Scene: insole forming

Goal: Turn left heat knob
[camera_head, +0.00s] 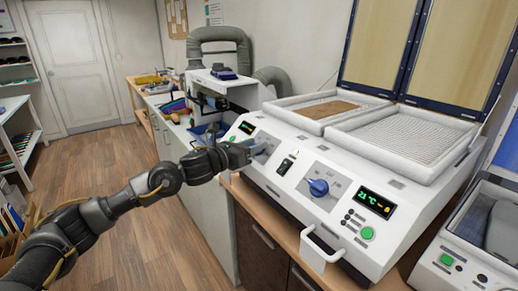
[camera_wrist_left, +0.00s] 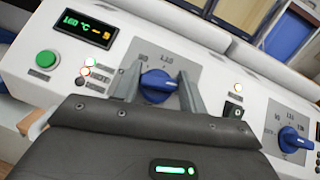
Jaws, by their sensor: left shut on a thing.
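The left heat knob (camera_wrist_left: 158,86) is blue and sits on a grey dial plate on the white machine's sloped front panel. My left gripper (camera_wrist_left: 160,92) has one finger on each side of it and is shut on it. In the head view my left gripper (camera_head: 258,147) reaches the panel from the left and hides most of this knob. The left display (camera_wrist_left: 86,22) reads about 160 °C. The right heat knob (camera_head: 319,188) is also blue, and its display (camera_head: 375,202) reads about 21 °C. My right gripper is not in view.
The white machine (camera_head: 300,226) has two beds on top, a brown sheet (camera_head: 328,109) on the left one, and raised lids (camera_head: 385,45) behind. A white handle (camera_head: 320,250) sticks out in front. Another machine (camera_head: 463,262) stands at the right. The floor at left is open.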

